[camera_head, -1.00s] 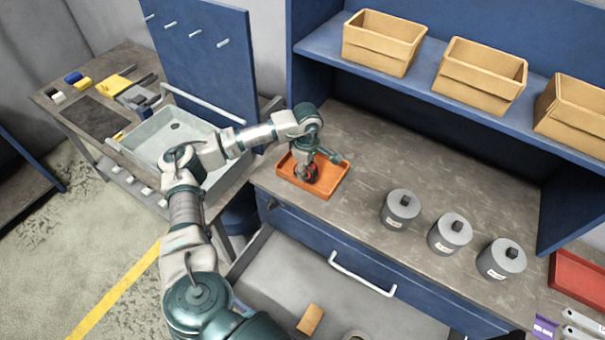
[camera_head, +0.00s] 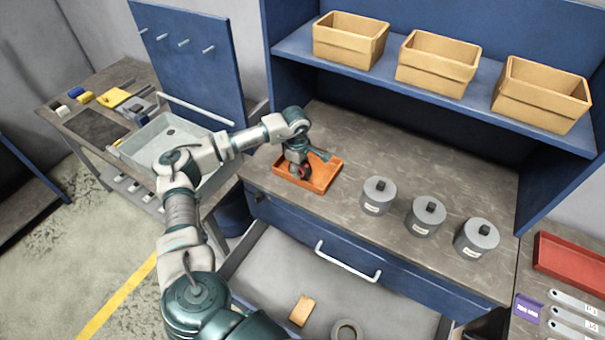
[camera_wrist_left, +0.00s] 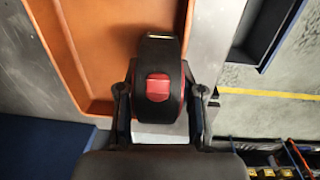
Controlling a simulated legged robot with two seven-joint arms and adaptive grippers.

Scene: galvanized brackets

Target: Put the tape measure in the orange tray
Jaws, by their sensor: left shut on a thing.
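The tape measure (camera_wrist_left: 158,85) is black with a red button and red edging. My left gripper (camera_wrist_left: 160,105) is shut on it, with one finger at each side. In the head view the left gripper (camera_head: 300,168) is over the orange tray (camera_head: 322,182), and a small red and black part of the tape measure (camera_head: 305,171) shows below it. The orange tray also shows in the wrist view (camera_wrist_left: 95,40), behind the tape measure. I cannot tell whether the tape measure touches the tray floor. My right gripper is not in view.
Several grey lidded canisters (camera_head: 378,196) stand right of the tray on the workbench. An open drawer (camera_head: 270,275) sticks out below, holding a wooden block (camera_head: 301,310) and a ring. Tan bins (camera_head: 437,62) sit on the shelf above. A red tray (camera_head: 572,262) lies at far right.

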